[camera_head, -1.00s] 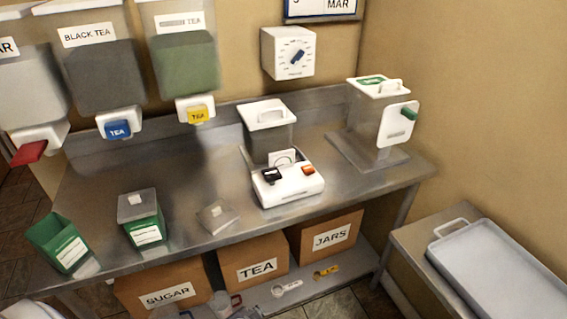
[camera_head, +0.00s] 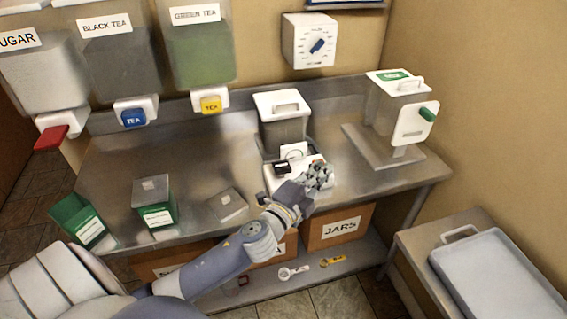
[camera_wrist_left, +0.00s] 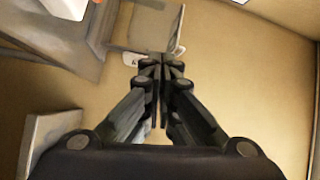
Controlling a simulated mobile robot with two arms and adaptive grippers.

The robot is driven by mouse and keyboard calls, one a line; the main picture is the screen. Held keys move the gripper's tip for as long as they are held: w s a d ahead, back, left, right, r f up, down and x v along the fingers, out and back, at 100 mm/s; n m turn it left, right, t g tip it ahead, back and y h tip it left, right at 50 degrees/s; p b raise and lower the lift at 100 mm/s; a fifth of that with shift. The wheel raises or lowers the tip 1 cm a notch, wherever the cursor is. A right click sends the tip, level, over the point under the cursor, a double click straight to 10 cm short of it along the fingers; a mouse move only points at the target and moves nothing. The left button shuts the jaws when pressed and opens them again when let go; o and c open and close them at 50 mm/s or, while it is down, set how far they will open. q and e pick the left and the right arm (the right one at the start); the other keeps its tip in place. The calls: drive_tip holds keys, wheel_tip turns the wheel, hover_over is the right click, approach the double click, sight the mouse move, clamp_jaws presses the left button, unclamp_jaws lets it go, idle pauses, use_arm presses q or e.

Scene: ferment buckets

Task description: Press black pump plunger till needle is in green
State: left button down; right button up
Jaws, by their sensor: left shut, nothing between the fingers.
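The white pump unit (camera_head: 279,177) sits on the steel counter with a lidded bucket (camera_head: 283,115) standing behind it. Its black plunger (camera_head: 283,167) shows on the left of its top. A small white gauge (camera_head: 294,151) stands at its back; its needle is too small to read. My left gripper (camera_head: 320,172) is over the right part of the unit, to the right of the black plunger, and hides the orange button there. Whether it touches the unit I cannot tell. In the left wrist view the fingers (camera_wrist_left: 162,62) are shut together and empty. My right gripper is not in view.
Tea hoppers (camera_head: 200,45) hang above. A grey tray (camera_head: 490,275) rests at lower right.

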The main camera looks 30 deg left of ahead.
use_arm(q)
drive_tip(key=d+r+m+g+h+p, duration=0.1)
drive_tip(key=d+r+m+g+h, duration=0.3)
drive_tip(key=m, duration=0.8)
drive_tip(key=d+r+m+g+h, duration=0.2)
drive_tip(key=d+r+m+h, duration=0.4)
drive_tip(key=m, duration=0.5)
drive_tip(key=w+a+f+m+g+y, duration=0.1)
drive_tip(key=a+y, duration=0.4)
drive_tip(key=a, duration=0.6)
drive_tip(key=w+a+f+m+g+y+p, duration=0.1)
drive_tip(key=a+m+y, duration=0.4)
drive_tip(key=a, duration=0.6)
wheel_tip(320, 180, down, 2)
drive_tip(key=shift+w+a+f+m+g+y, duration=0.1)
drive_tip(key=shift+w+a+m+g+y, duration=0.25)
drive_tip(key=shift+w+g, duration=0.3)
drive_tip(key=b, duration=0.4)
hover_over(284, 167)
wheel_tip(284, 167, down, 8)
drive_tip(key=shift+f, duration=0.1)
drive_tip(key=shift+f+b, duration=0.35)
drive_tip(key=shift+b, duration=0.1)
